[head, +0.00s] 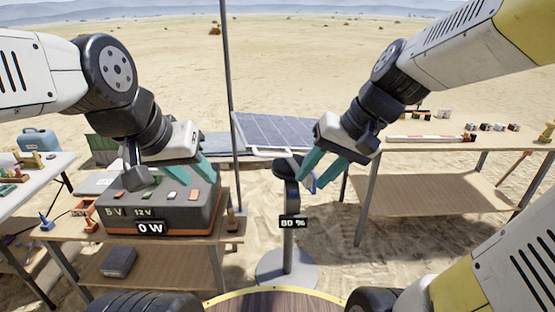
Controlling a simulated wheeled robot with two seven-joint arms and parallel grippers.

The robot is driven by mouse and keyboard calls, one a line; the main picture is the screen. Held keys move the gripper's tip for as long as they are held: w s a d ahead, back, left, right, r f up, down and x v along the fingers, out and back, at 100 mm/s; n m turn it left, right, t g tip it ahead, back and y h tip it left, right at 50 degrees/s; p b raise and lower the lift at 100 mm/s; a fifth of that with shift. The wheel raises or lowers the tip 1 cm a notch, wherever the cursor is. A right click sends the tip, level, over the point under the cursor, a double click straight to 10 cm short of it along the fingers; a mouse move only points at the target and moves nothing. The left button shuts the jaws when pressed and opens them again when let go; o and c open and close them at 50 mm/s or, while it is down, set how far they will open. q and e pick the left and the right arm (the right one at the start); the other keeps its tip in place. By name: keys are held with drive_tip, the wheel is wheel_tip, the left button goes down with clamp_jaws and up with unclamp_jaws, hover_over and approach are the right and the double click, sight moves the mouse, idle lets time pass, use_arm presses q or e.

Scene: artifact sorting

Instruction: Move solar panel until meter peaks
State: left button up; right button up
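The solar panel (275,128) is a blue-grey gridded sheet, tilted, at the centre of the head view. A pale bar (268,153) runs along its near edge, beside a dark-topped stand (289,240). My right gripper (321,178) has its teal fingers apart at the panel's near right corner; I cannot tell whether they touch it. The meter box (160,207) on the left table reads "0 W" (150,228), with "5 V" and "12 V" marked above. My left gripper (191,178) is over the box's top, teal fingers apart, with nothing seen between them.
A label on the stand reads "80 %" (293,222). A thin pole (229,80) rises left of the panel. A wooden table (440,180) at right carries small blocks and a striped bar (430,138). A side table (40,165) stands at far left. Sand lies open behind.

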drive_tip(key=w+a+f+m+g+y, duration=0.1)
drive_tip(key=w+a+f+g+y, duration=0.15)
drive_tip(key=w+a+y, duration=0.35)
drive_tip(key=m+t+y, duration=0.4)
drive_tip(key=m+t, duration=0.4)
drive_tip(key=t, duration=0.1)
approach(279, 157)
drive_tip(key=x, duration=1.1)
drive_tip(key=shift+w+a+r, duration=0.1)
drive_tip(key=shift+c, duration=0.4)
clamp_jaws()
